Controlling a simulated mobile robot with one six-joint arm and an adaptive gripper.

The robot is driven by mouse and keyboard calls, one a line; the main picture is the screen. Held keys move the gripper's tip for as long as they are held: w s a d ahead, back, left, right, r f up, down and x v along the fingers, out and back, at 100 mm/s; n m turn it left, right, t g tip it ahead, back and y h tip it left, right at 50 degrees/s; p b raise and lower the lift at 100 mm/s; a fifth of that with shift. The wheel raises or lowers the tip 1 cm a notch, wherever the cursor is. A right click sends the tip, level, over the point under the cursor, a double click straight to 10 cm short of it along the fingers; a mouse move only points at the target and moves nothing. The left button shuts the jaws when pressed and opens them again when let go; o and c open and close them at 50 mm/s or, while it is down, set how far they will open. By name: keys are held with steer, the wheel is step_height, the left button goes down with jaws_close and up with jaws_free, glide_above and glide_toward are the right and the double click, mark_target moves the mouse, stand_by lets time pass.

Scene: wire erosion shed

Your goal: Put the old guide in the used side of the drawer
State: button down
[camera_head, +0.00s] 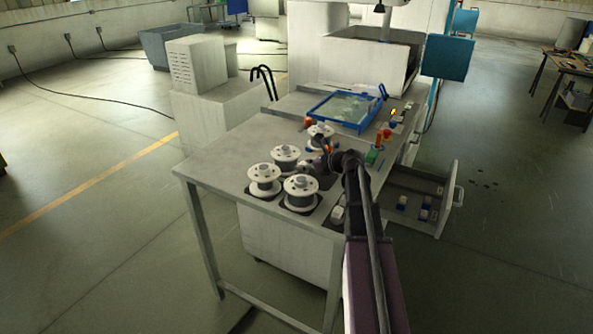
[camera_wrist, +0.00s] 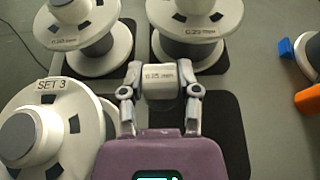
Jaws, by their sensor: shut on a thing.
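In the wrist view my gripper (camera_wrist: 161,95) is shut on a small white round guide (camera_wrist: 160,78), whose label seems to read 0.25 mm. It is held over the dark mats among the wire spools. In the head view my gripper (camera_head: 324,163) is at the right of the spools, and the held guide cannot be made out there. The drawer (camera_head: 440,217) stands open at the right of the bench, with several small blue-and-white pieces (camera_head: 425,209) inside. I cannot tell which side is the used one.
Several white spools (camera_head: 263,182) stand on the bench (camera_head: 222,163) close around my gripper; one in the wrist view reads SET 3 (camera_wrist: 45,130). A blue-framed tray (camera_head: 345,108) lies behind. Red and green controls (camera_head: 374,156) are near the right edge. Floor right of the drawer is clear.

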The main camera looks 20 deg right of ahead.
steer(key=shift+w+a+f+b, duration=0.75)
steer(key=shift+w+f, duration=0.2)
steer(key=shift+f, duration=0.05)
steer(key=shift+f, duration=0.15)
steer(key=shift+c, duration=1.7)
jaws_free()
steer(key=shift+r, duration=0.2)
steer(key=shift+s+d+r, duration=0.15)
steer(key=shift+s, duration=0.1)
steer(key=p+v, duration=0.4)
steer(key=v, duration=0.5)
steer(key=shift+s+d+r, duration=0.2)
steer(key=shift+s+d, duration=0.05)
steer(key=shift+p+v, duration=0.3)
steer(key=shift+v, duration=0.5)
